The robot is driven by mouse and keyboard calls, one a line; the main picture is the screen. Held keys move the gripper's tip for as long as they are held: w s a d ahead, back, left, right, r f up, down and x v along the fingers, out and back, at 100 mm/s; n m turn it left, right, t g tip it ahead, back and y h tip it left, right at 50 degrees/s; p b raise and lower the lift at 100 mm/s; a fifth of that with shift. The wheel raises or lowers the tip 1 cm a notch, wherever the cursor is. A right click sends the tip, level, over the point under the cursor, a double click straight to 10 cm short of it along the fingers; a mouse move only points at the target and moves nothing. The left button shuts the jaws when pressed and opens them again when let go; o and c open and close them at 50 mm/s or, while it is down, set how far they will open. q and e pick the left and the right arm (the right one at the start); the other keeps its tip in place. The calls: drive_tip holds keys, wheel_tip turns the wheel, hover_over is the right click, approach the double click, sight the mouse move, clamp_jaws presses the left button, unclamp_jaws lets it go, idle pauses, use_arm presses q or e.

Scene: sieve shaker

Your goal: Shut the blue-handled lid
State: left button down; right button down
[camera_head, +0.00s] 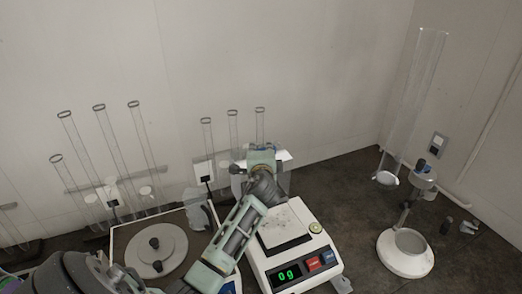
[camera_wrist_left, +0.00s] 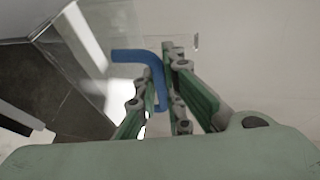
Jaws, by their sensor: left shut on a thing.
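The blue handle (camera_wrist_left: 127,56) is a bent bar in the left wrist view, with one end running down between the fingers. My left gripper (camera_wrist_left: 169,62) is shut on this handle. A clear panel (camera_wrist_left: 92,35) beside the handle seems to be part of the lid; how far it stands open I cannot tell. In the head view my left gripper (camera_head: 263,160) is behind the balance, and my own arm hides the handle there. My right gripper is in neither view.
The white balance (camera_head: 290,262) reads 0 g. A grey round-lidded device (camera_head: 172,240) stands left of my forearm. Several clear tubes (camera_head: 110,140) stand along the wall. A white ring-based stand (camera_head: 405,262) is at the right, with dark bench (camera_head: 350,215) between.

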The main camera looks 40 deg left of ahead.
use_arm(q)
drive_tip(key=shift+f, duration=0.15)
drive_tip(key=shift+s+d+f+b, duration=0.2)
drive_tip(key=shift+d+b, duration=0.1)
drive_tip(key=shift+b, duration=0.3)
drive_tip(key=s+d+f+t+y+b, duration=0.1)
drive_tip(key=s+d+b, duration=0.2)
drive_tip(key=d, duration=0.3)
drive_tip(key=s+d+f+m+y+b, duration=0.1)
drive_tip(key=s+d+b, duration=0.2)
drive_tip(key=d+b, duration=0.3)
drive_tip(key=shift+s+t, duration=0.15)
drive_tip(key=shift+t, duration=0.25)
drive_tip(key=c, duration=2.2)
unclamp_jaws()
drive_tip(key=shift+r, duration=0.1)
drive_tip(key=shift+o, duration=0.2)
